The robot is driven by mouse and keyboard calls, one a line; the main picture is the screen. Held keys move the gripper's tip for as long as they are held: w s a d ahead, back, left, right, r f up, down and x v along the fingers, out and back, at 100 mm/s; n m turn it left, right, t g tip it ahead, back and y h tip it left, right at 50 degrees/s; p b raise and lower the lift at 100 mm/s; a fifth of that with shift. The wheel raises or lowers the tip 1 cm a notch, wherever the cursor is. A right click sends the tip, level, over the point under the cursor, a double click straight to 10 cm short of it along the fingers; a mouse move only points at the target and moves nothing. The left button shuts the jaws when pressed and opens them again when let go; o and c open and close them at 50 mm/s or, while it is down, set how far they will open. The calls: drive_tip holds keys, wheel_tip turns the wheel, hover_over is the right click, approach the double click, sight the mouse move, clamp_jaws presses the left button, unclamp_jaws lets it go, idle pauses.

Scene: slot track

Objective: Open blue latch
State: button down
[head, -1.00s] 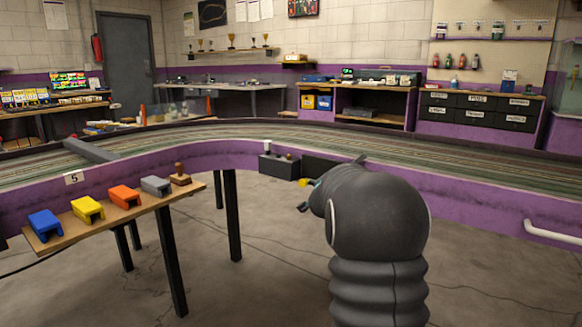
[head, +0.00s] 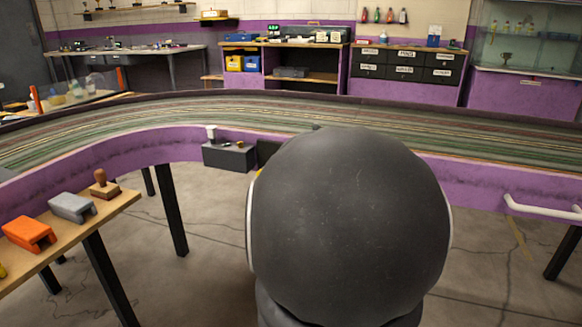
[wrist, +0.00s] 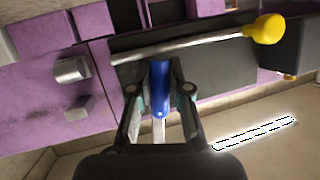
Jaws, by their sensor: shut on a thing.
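The blue latch (wrist: 161,92) is a narrow upright blue piece in the middle of the wrist view, in front of a dark panel (wrist: 205,72) on the purple track side. My gripper (wrist: 160,88) has one finger on each side of it and is shut on it. In the head view my own arm hides the latch and the gripper.
A metal rod with a yellow knob (wrist: 265,29) crosses just above the latch. Grey blocks (wrist: 73,70) stick out at the left. In the head view, a grey box (head: 228,156) is fixed on the track side, and a wooden shelf (head: 75,238) stands at left.

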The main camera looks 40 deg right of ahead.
idle(0.4)
drive_tip(key=c, duration=1.1)
unclamp_jaws()
drive_tip(key=v, duration=0.7)
drive_tip(key=shift+a, duration=0.15)
drive_tip(key=shift+s+r, duration=0.1)
